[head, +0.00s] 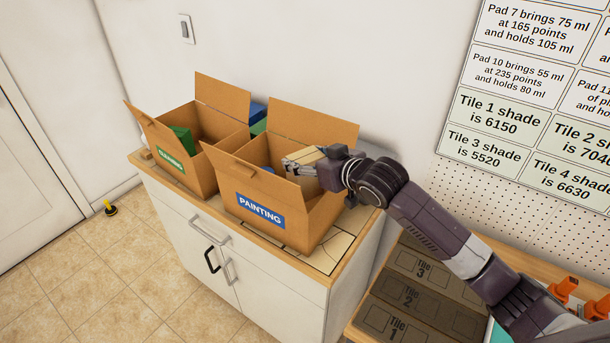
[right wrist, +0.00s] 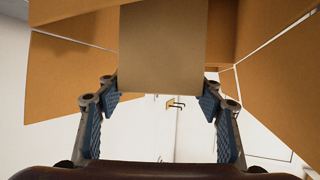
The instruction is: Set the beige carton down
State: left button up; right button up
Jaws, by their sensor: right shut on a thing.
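The beige carton (head: 303,156) is at the opening of the cardboard box labelled PAINTING (head: 300,222). My right gripper (head: 302,166) reaches in from the right and is shut on the carton. In the right wrist view the carton (right wrist: 162,48) sits between the two fingertips (right wrist: 160,88), a finger against each side. The carton's lower part is hidden in the head view, and I cannot tell whether it touches the box's floor. My left gripper is out of view.
A second open box, labelled CLEANING (head: 205,160), with a green item inside, stands left on the same white cabinet (head: 255,290). The PAINTING box's flaps stand up around its opening. A workbench with tile slots (head: 430,295) is at the lower right.

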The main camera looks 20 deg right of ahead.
aim_at(311, 180)
notch_tip(311, 180, down, 6)
jog(key=shift+f+p, duration=0.1)
jog(key=shift+p, duration=0.35)
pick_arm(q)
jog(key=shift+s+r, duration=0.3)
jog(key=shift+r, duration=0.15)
